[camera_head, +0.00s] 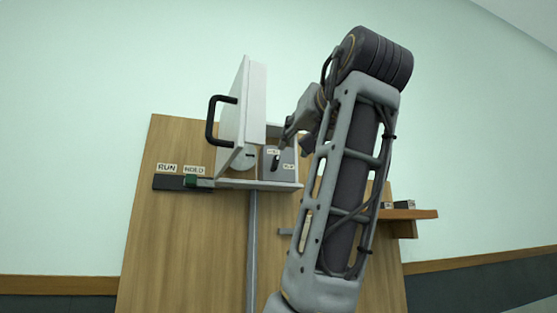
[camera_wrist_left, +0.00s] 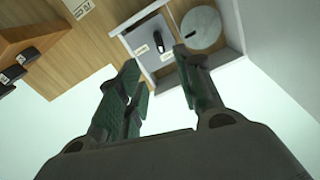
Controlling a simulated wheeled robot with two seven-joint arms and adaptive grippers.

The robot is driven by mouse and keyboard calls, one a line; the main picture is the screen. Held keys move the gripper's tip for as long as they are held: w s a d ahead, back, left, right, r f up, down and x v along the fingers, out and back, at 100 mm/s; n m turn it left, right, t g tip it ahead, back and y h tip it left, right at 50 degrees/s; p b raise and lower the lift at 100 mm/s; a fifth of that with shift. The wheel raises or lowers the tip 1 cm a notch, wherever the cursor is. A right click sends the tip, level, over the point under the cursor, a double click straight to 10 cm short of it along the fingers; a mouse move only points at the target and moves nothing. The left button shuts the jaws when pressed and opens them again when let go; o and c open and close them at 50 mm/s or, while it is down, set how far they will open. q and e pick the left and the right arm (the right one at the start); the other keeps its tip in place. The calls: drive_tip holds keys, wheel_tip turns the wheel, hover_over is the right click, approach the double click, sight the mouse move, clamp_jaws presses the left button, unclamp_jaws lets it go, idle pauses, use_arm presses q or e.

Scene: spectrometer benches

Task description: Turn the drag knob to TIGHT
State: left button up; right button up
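The drag knob (camera_wrist_left: 130,42) is a small black pointer on a light grey panel (camera_wrist_left: 151,31) inside an open white box (camera_head: 236,184). In the head view the knob (camera_head: 276,160) shows just below my left gripper. Two small labels (camera_wrist_left: 141,50) sit beside the knob, too small to read. My left gripper (camera_wrist_left: 156,66) is open and empty, its fingertips pointing at the panel and apart from the knob. In the head view the left gripper (camera_head: 287,133) is at the box's right side, partly hidden by my arm. My right gripper is not in view.
A white door (camera_head: 243,105) with a black handle (camera_head: 211,121) stands open on the box's left. A round grey disc (camera_wrist_left: 201,27) sits beside the panel. A green slider (camera_head: 190,181) lies below RUN and HOLD labels. A wooden shelf (camera_head: 418,214) juts out at the right.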

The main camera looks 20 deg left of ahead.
sight(277, 161)
use_arm(q)
drive_tip(key=shift+p+x, duration=1.25)
drive_tip(key=shift+x, duration=5.75)
clamp_jaws()
